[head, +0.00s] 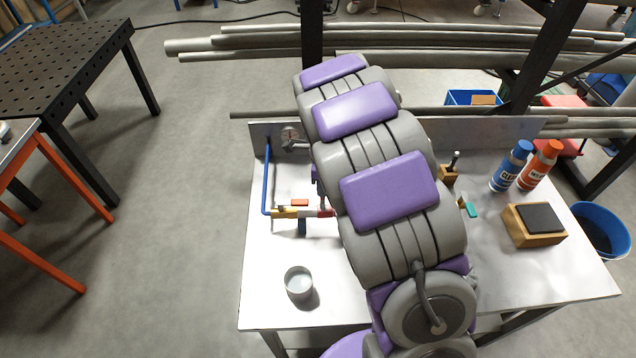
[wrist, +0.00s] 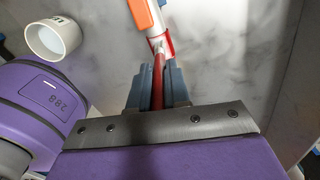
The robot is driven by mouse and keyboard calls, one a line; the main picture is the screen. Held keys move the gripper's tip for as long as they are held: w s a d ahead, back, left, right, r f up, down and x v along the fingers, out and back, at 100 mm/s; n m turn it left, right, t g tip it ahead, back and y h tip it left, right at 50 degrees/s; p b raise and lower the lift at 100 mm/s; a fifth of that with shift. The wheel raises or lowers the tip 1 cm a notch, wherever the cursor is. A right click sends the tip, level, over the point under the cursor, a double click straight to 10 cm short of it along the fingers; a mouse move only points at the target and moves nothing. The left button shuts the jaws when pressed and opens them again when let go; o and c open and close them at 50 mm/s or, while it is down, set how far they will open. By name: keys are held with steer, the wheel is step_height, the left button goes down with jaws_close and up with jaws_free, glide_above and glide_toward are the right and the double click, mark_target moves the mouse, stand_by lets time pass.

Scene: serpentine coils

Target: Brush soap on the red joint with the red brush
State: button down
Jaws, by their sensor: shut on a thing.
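My gripper (wrist: 156,88) shows in the wrist view with its blue-grey fingers shut on the slim red handle of the red brush (wrist: 158,72). The handle points away from the fingers toward the red joint (wrist: 160,45). Brush and joint overlap there, and I cannot tell whether they touch; the bristles are not clear. My arm hides the gripper and brush in that view.
A white cup (head: 298,283) stands at the table's front left; it also shows in the wrist view (wrist: 53,38). A blue pipe (head: 267,178) runs left of the joint. Blue (head: 511,166) and orange (head: 540,165) bottles and a black-topped wooden block (head: 535,222) stand right.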

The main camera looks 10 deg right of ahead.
steer(key=shift+s+d+p, duration=0.2)
steer(key=shift+d+p, duration=0.1)
steer(key=shift+d, duration=0.5)
steer(key=shift+d, duration=0.15)
steer(key=shift+s+d+p, duration=0.15)
steer(key=shift+d+p, duration=0.2)
steer(key=shift+d, duration=0.1)
steer(key=shift+w+a+p, duration=0.25)
steer(key=shift+a+p, duration=0.25)
steer(key=shift+a, duration=0.3)
steer(key=shift+a, duration=0.1)
steer(key=shift+w+a+p, duration=0.2)
steer(key=shift+a+p, duration=0.3)
steer(key=shift+a, duration=0.75)
